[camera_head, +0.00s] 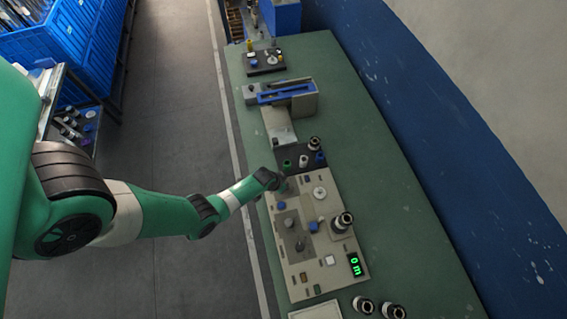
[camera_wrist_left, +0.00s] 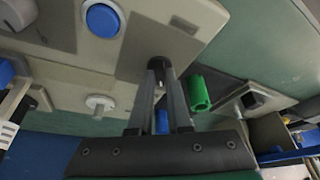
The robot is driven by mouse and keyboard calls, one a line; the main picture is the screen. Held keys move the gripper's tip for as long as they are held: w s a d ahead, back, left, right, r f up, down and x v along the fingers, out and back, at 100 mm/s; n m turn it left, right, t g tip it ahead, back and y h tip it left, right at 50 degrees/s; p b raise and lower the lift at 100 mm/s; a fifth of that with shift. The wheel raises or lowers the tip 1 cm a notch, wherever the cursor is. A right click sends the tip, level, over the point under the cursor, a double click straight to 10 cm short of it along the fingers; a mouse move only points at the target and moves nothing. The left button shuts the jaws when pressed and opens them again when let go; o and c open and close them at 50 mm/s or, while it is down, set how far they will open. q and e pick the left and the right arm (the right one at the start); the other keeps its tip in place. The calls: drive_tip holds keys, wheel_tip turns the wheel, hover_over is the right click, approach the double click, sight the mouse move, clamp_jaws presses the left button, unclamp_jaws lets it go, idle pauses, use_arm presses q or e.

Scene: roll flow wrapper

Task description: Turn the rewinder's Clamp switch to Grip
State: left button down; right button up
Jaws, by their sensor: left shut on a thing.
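The rewinder's beige panel (camera_head: 329,275) lies along the green bench, and it also shows in the left wrist view (camera_wrist_left: 180,12). My left gripper (camera_head: 279,184) is at the panel's far left corner. In the left wrist view, my left gripper (camera_wrist_left: 159,72) has its two fingers nearly together, shut on a small dark switch knob (camera_wrist_left: 159,62) at the panel's edge. The fingertips hide most of the knob. No Clamp or Grip lettering is readable, so the knob's setting cannot be told. My right gripper is not in view.
A blue button (camera_wrist_left: 102,19) and a white knob (camera_wrist_left: 97,103) are close to the gripper. Bench space right of the panel is mostly clear.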

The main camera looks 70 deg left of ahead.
use_arm(q)
drive_tip(key=shift+m, duration=0.3)
drive_tip(key=m, duration=0.1)
drive_tip(key=m+h+b, duration=0.1)
drive_tip(key=m, duration=0.1)
drive_tip(key=m+h, duration=0.1)
drive_tip(key=shift+a+m, duration=0.25)
drive_tip(key=shift+m, duration=0.05)
drive_tip(key=m+h, duration=0.1)
drive_tip(key=m, duration=0.1)
drive_tip(key=shift+a+r+m, duration=0.1)
drive_tip(key=shift+m, duration=0.2)
drive_tip(key=shift+a+m+g+h+p, duration=0.15)
drive_tip(key=shift+m+h, duration=0.2)
drive_tip(key=shift+m, duration=0.7)
drive_tip(key=shift+m+g+h+p, duration=0.15)
drive_tip(key=shift+m+h, duration=0.2)
drive_tip(key=shift+m, duration=0.7)
drive_tip(key=c, duration=0.9)
unclamp_jaws()
drive_tip(key=shift+o, duration=0.2)
